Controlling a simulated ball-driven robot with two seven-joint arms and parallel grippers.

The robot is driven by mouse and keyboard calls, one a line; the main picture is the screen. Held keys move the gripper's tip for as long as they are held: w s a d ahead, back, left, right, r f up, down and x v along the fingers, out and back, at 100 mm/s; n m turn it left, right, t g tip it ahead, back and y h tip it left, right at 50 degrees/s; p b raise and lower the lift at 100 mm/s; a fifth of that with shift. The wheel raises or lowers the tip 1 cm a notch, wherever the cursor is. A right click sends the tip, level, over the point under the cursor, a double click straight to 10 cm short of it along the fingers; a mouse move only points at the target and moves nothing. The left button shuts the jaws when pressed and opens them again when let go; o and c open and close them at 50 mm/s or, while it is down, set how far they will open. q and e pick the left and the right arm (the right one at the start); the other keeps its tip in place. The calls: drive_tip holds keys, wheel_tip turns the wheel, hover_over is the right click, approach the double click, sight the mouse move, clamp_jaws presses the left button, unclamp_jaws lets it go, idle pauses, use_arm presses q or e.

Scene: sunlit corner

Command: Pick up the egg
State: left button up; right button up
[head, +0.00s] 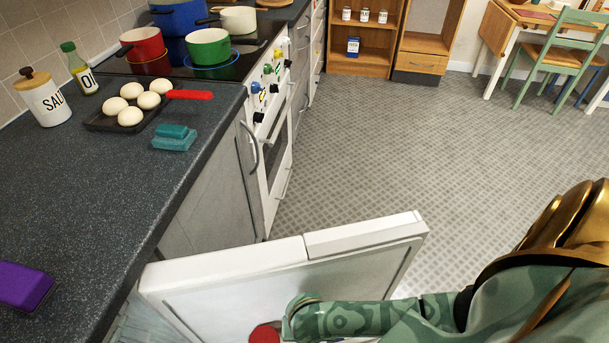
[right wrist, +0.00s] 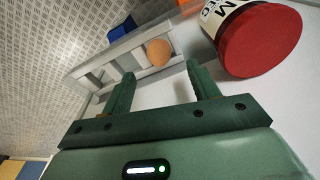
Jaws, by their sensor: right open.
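In the right wrist view, a brown egg (right wrist: 158,52) sits in a white slatted rack (right wrist: 95,78). My right gripper (right wrist: 158,74) is open and empty, its two green fingers pointing toward the egg, which shows just beyond and between the fingertips without clear contact. In the head view, my right arm reaches over an open white door (head: 250,272); the wrist (head: 300,318) is at the bottom, and its fingers and the egg do not show there. My left gripper is in neither view.
A jar with a red lid (right wrist: 270,40) stands close beside the right finger; its lid shows in the head view (head: 264,334). The counter (head: 90,210) on the left holds a purple block (head: 25,286), sponges (head: 174,138) and a tray of pale round pieces.

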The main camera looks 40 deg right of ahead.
drive_tip(key=shift+f, duration=0.5)
drive_tip(key=f+b, duration=0.4)
drive_tip(key=shift+w+d+f+b, duration=0.35)
drive_tip(key=shift+d+f+b, duration=0.05)
drive_tip(key=shift+r, duration=0.2)
drive_tip(key=shift+c, duration=0.3)
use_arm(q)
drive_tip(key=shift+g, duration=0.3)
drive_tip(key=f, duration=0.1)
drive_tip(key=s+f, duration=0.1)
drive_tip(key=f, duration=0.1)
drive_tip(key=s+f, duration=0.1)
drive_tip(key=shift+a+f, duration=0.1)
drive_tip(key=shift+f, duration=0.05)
use_arm(e)
drive_tip(key=c, duration=0.7)
